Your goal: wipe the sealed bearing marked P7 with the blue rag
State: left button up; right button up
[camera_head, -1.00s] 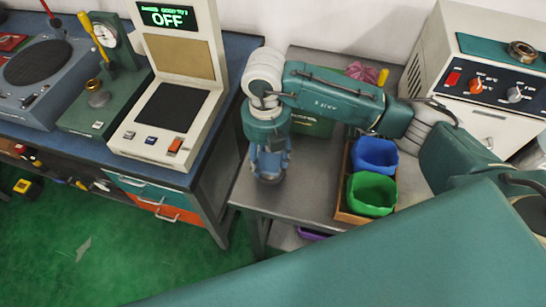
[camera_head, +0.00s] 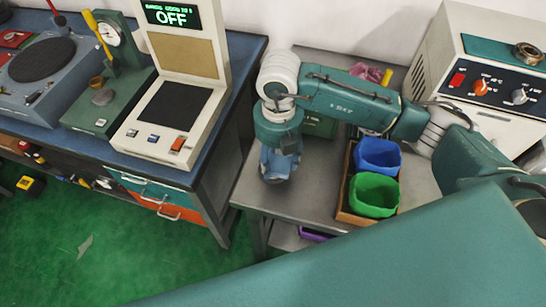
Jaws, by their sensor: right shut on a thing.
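My right gripper (camera_head: 277,176) points down over the left part of the grey metal table, low near its surface. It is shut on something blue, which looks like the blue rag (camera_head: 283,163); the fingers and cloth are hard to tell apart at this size. No bearing shows clearly under the gripper; the spot right below it is hidden. A metal bearing ring (camera_head: 527,54) lies on the cream cabinet at the top right, but no P7 mark is readable. My left gripper is out of view.
A wooden tray (camera_head: 345,216) holds a blue bin (camera_head: 377,156) and a green bin (camera_head: 373,195), right of the gripper. A pink cloth (camera_head: 367,73) lies behind my arm. A cream tester (camera_head: 160,120) reading OFF stands on the blue bench at left.

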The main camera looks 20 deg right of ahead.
jog(key=shift+w+a+f+b, duration=0.15)
jog(key=shift+w+a+b, duration=0.4)
jog(key=shift+w+a, duration=0.4)
jog(key=shift+s+d, duration=0.4)
jog(key=shift+d, duration=0.2)
jog(key=shift+s+d, duration=0.35)
jog(key=shift+d, duration=0.2)
jog(key=shift+w+a, duration=0.3)
jog(key=shift+a, duration=0.4)
jog(key=shift+w+a, duration=0.3)
jog(key=shift+a, duration=0.35)
jog(key=shift+s+d+r, duration=0.1)
jog(key=shift+s+d, duration=0.3)
jog(key=shift+d, duration=0.2)
jog(key=shift+s+d+r, duration=0.1)
jog(key=shift+s+d, duration=0.3)
jog(key=shift+d, duration=0.15)
jog(key=shift+w+a+f+b, duration=0.1)
jog(key=shift+w+a+b, duration=0.3)
jog(key=shift+w+a, duration=0.6)
jog(key=shift+s+d, duration=0.4)
jog(key=shift+d, duration=0.2)
jog(key=shift+s+d, duration=0.4)
jog(key=shift+d, duration=0.2)
